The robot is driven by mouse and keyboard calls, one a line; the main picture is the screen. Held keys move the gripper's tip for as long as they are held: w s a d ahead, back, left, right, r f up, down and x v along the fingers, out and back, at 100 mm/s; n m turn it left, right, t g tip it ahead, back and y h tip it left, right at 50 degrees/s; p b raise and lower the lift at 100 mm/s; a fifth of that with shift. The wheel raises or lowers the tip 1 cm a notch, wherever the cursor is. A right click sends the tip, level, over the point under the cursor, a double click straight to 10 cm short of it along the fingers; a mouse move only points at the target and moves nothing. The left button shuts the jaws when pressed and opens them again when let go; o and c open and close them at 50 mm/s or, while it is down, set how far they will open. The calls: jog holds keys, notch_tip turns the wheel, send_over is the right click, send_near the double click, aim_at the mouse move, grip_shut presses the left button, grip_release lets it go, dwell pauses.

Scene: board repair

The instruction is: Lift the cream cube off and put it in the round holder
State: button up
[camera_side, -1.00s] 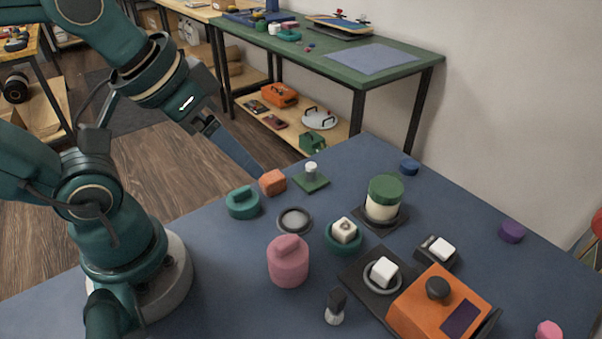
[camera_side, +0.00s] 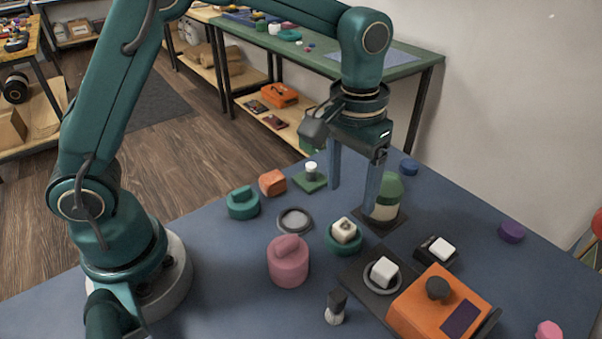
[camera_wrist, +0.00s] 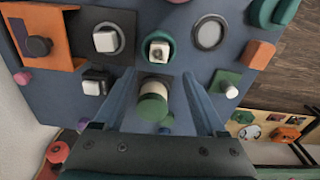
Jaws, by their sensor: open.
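Several pale cubes are in view, and I cannot tell for sure which is the cream one. One with a dark mark on top, a cream cube (camera_side: 344,229), sits in a teal round holder (camera_side: 343,246); it also shows in the wrist view (camera_wrist: 159,51). A whiter cube (camera_side: 384,271) sits in a grey ring on a dark plate beside the orange machine. Another white cube (camera_side: 441,248) sits in a black block. An empty grey round dish (camera_side: 295,221) lies left of the teal holder. My gripper (camera_side: 352,198) is open and empty, above the table behind these cubes.
A green-capped cream jar (camera_side: 386,195) stands close by my right finger, partly hidden by it. A pink lidded pot (camera_side: 288,262), an orange block (camera_side: 272,182), a green plate with a white peg (camera_side: 311,179) and the orange machine (camera_side: 440,305) stand around.

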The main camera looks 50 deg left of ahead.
aim_at(345, 225)
jog(key=shift+s+d+f, duration=0.1)
jog(key=shift+s+f, duration=0.05)
jog(key=shift+f, duration=0.35)
jog(key=shift+s+d+f, duration=0.1)
jog(key=shift+s+f, duration=0.05)
jog(key=shift+f, duration=2.6)
grip_shut()
